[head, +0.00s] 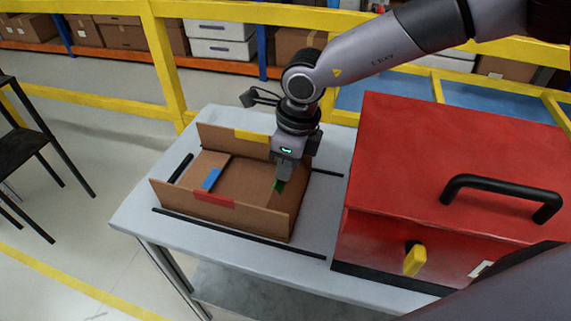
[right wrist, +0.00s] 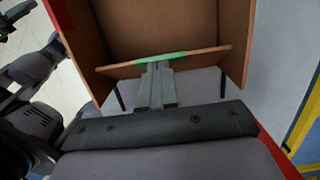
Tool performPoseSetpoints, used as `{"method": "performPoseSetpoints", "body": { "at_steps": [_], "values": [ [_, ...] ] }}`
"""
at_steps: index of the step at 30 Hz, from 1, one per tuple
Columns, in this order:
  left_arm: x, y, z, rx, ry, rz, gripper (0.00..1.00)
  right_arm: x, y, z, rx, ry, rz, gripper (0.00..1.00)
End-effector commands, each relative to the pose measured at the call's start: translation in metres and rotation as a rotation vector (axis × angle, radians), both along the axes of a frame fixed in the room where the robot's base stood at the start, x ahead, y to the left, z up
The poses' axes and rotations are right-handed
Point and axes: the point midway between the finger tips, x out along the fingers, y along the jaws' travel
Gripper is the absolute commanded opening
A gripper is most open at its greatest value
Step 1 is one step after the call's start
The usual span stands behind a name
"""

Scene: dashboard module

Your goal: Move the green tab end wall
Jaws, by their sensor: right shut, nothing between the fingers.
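The open brown box (head: 232,207) sits on the grey table. The green tab (head: 279,186) is at the box's right end, on the top edge of the end wall, and it also shows in the right wrist view (right wrist: 162,57). The end wall (right wrist: 205,55) appears tilted inward. My right gripper (head: 284,175) is shut and empty, pointing down at the green tab. Its fingertips (right wrist: 156,68) are at the tab and seem to touch it, hiding part of the wall. My left gripper is not in view.
The box's other tabs are yellow (head: 252,135), red (head: 214,200) and blue (head: 211,179); the blue-tab wall lies folded inward. A red case (head: 455,135) with a black handle and yellow latch stands close on the right. Black strips (head: 240,233) lie along the table.

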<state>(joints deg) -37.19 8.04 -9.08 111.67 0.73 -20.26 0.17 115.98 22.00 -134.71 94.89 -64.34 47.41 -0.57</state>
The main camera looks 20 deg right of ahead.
Motion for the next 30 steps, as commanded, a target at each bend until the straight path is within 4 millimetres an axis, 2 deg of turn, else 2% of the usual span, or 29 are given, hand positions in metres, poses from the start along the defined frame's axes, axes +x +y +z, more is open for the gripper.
{"method": "performPoseSetpoints", "body": {
  "at_steps": [30],
  "values": [
    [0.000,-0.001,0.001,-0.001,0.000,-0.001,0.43,0.011,0.016,-0.008,-0.162,0.109,0.000,0.00]
  ]
}}
